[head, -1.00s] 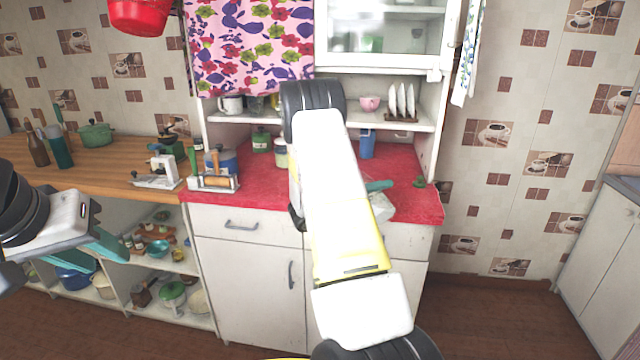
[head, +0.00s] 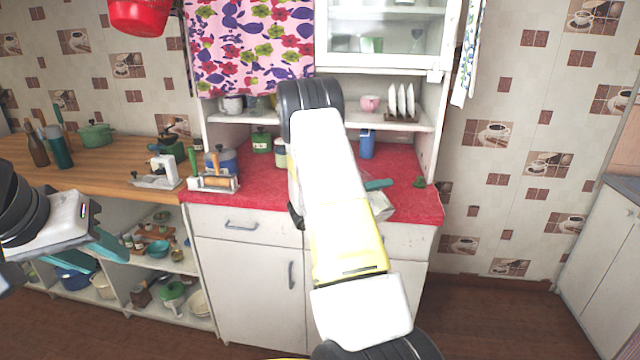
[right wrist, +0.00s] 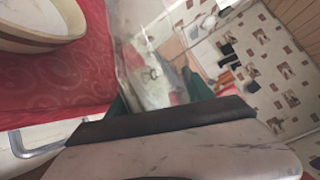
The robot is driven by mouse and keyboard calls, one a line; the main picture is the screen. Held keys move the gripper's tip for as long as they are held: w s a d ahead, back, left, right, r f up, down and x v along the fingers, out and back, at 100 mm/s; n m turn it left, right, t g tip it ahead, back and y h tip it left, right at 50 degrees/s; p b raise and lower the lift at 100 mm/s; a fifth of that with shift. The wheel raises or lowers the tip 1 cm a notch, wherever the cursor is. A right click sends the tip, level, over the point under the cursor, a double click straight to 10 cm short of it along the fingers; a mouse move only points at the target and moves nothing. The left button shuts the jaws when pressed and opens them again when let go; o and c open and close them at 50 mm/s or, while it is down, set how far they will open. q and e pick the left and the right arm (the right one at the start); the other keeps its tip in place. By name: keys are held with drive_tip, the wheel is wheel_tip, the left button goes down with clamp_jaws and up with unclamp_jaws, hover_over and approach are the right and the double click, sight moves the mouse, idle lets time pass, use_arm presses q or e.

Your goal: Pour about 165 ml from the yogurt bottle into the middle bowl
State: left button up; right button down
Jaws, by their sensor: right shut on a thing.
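My right gripper (head: 380,186) shows teal fingertips past my own arm, above the front of the red counter. It is shut on a clear, see-through bottle (right wrist: 150,65), whose pale lower part shows in the head view (head: 381,207). I cannot tell its tilt or fill level for sure. A cream bowl with a tan rim (right wrist: 45,42) stands on the red cloth beside the bottle in the right wrist view; I cannot tell which bowl it is. Other bowls on the counter are hidden behind my arm. My left gripper (head: 88,250) is open and empty at the far left.
A shelf with cups and plates (head: 402,101) hangs above. A wooden counter (head: 95,160) adjoins on the left.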

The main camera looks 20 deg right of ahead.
idle(0.9)
drive_tip(key=shift+w+r+m, duration=0.4)
drive_tip(key=shift+r+m, duration=0.05)
drive_tip(key=shift+m, duration=0.55)
drive_tip(key=w+m, duration=0.1)
drive_tip(key=m, duration=0.1)
drive_tip(key=w+r+m, duration=0.1)
drive_tip(key=shift+a+r+m+b, duration=0.1)
drive_tip(key=shift+m+b, duration=0.2)
drive_tip(key=shift+m, duration=0.1)
drive_tip(key=m, duration=0.3)
drive_tip(key=shift+w+r, duration=0.1)
drive_tip(key=shift+r, duration=0.1)
drive_tip(key=m, duration=0.3)
drive_tip(key=w+m+b, duration=0.1)
drive_tip(key=shift+f+m, duration=0.35)
drive_tip(key=shift+m, duration=0.05)
idle(1.1)
